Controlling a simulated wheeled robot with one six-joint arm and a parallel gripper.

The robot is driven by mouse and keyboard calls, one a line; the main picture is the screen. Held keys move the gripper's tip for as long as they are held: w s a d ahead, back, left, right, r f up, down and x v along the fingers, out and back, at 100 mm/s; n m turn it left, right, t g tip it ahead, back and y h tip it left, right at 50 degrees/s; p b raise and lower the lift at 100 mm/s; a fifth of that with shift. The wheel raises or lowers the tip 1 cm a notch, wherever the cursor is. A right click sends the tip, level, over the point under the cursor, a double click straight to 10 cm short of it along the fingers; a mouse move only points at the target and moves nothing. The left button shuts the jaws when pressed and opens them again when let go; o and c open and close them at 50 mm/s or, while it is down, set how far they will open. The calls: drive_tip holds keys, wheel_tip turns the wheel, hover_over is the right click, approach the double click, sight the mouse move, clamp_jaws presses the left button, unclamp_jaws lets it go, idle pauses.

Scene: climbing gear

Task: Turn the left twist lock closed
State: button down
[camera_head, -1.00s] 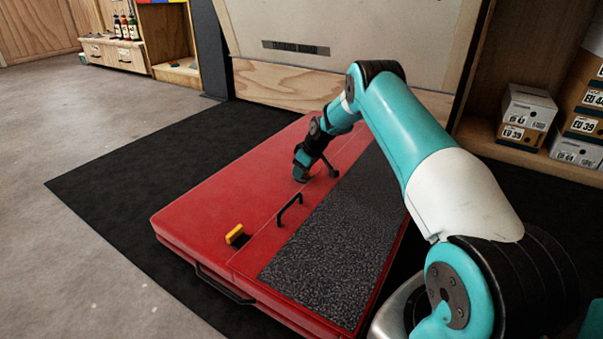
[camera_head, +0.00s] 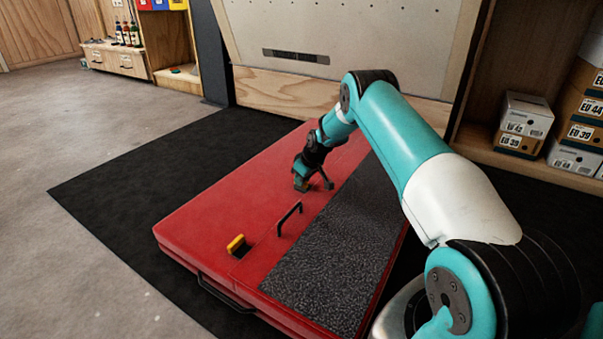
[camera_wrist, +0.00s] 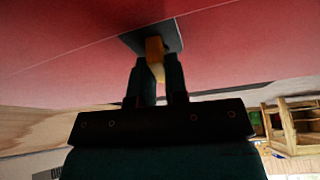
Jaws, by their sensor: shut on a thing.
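A yellow twist lock (camera_wrist: 154,48) on a dark plate (camera_wrist: 176,35) is set in the red pad's surface in the wrist view. My gripper (camera_wrist: 157,72) is shut on this lock, one dark finger on each side of it. In the head view my gripper (camera_head: 301,184) is down at the far part of the red pad (camera_head: 215,205) and hides this lock. A second yellow twist lock (camera_head: 236,243) stands on its dark plate near the pad's front left edge, apart from my gripper.
A black handle (camera_head: 289,217) rises from the pad between the two lock places. A dark grey textured strip (camera_head: 330,265) runs along the pad's right side. Another black handle (camera_head: 225,293) is on the front side. Shoe boxes (camera_head: 524,122) stand on a shelf at right.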

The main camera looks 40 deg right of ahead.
drive_tip(key=m+p, duration=0.1)
drive_tip(key=m+h+p, duration=0.1)
drive_tip(key=m+p, duration=0.1)
drive_tip(key=shift+a+r+m+p, duration=0.15)
drive_tip(key=shift+r+m+p, duration=0.15)
drive_tip(key=shift+p, duration=0.1)
drive_tip(key=m+h+p, duration=0.1)
drive_tip(key=m, duration=0.1)
drive_tip(key=m+h+p, duration=0.1)
drive_tip(key=m, duration=0.1)
drive_tip(key=shift+f+m, duration=0.2)
drive_tip(key=shift+m, duration=0.1)
drive_tip(key=m+g+h, duration=0.1)
drive_tip(key=m, duration=0.2)
drive_tip(key=shift+a+f+m, duration=0.1)
drive_tip(key=shift+f+m, duration=0.05)
drive_tip(key=shift+m, duration=0.15)
drive_tip(key=shift+m+g+h+b, duration=0.6)
drive_tip(key=shift+m+g+b, duration=0.15)
drive_tip(key=shift+m, duration=1.45)
drive_tip(key=c, duration=1.1)
unclamp_jaws()
drive_tip(key=shift+c, duration=0.2)
